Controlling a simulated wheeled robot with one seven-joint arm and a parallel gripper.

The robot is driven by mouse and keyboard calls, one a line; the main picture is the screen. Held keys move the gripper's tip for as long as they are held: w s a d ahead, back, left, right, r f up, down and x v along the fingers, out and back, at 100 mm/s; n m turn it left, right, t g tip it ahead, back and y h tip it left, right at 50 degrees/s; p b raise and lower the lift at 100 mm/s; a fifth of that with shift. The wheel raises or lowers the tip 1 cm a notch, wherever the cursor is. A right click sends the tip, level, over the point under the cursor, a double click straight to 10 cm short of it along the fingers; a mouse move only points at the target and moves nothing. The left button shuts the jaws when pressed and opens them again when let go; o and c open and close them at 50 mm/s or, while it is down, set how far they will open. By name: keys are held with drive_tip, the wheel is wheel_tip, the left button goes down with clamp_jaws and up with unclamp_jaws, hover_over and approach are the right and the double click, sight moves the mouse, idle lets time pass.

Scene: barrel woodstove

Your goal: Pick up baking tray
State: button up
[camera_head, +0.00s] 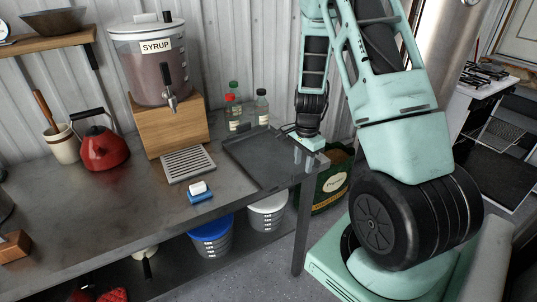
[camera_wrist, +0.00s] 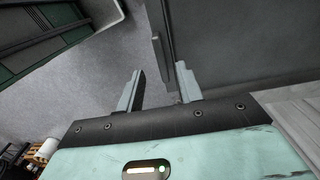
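The baking tray (camera_head: 262,160) is a dark, flat, shallow rectangle lying on the right end of the metal table. My gripper (camera_head: 291,131) is at the tray's right side, close to its rim. In the wrist view, my gripper (camera_wrist: 159,87) is open, with its two fingers apart. A dark grey surface, seemingly the tray (camera_wrist: 245,45), fills the right side there. A thin raised edge runs down toward the gap between the fingers. I cannot tell whether either finger touches it.
On the metal table (camera_head: 90,210) stand a syrup dispenser (camera_head: 150,75), a red kettle (camera_head: 103,150), a drip grate (camera_head: 187,164), a blue-and-white sponge-like item (camera_head: 200,192) and small bottles (camera_head: 262,107) behind the tray. A green bag (camera_head: 328,185) stands on the floor beyond the table's right end.

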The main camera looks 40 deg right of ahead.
sight(301, 171)
drive_tip(key=shift+w+a+f+p, duration=0.1)
drive_tip(key=shift+f+p, duration=0.3)
drive_tip(key=shift+f, duration=0.75)
drive_tip(key=shift+w+f+p, duration=0.1)
drive_tip(key=shift+f+p, duration=0.25)
drive_tip(key=shift+f, duration=0.8)
clamp_jaws()
